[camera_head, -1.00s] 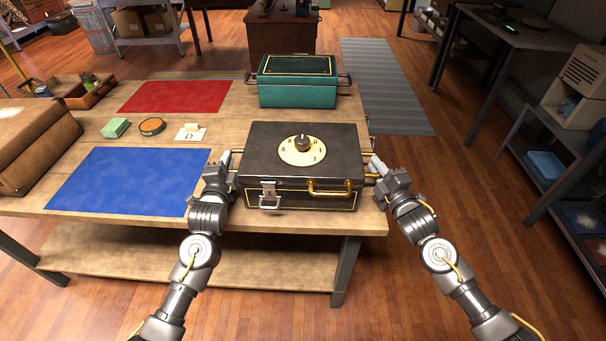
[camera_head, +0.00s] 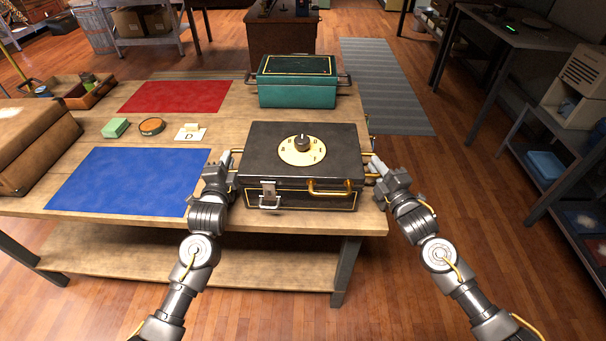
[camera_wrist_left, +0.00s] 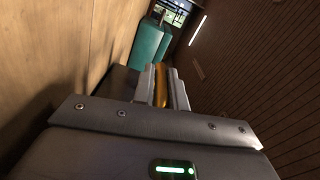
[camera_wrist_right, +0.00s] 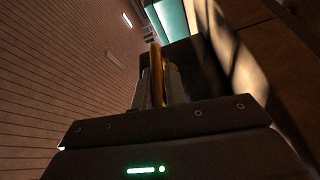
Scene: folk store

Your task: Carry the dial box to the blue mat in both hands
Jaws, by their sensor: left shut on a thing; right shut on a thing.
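The dial box (camera_head: 262,142) is a black case with a cream dial (camera_head: 303,150) on its lid. It sits level at the wooden table's near right, and I cannot tell any gap beneath it. The blue mat (camera_head: 130,180) lies flat and bare to its left. My left gripper (camera_head: 235,161) is shut on the box's left side handle, a gold bar (camera_wrist_left: 160,84) between the fingers in the left wrist view. My right gripper (camera_head: 374,167) is shut on the right side handle, also gold (camera_wrist_right: 156,72) in the right wrist view.
A teal box (camera_head: 297,88) stands behind the dial box. A red mat (camera_head: 176,97), a card marked D (camera_head: 190,135), a green block (camera_head: 115,127) and a round tin (camera_head: 151,126) lie beyond the blue mat. A brown case (camera_head: 35,140) stands at the far left.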

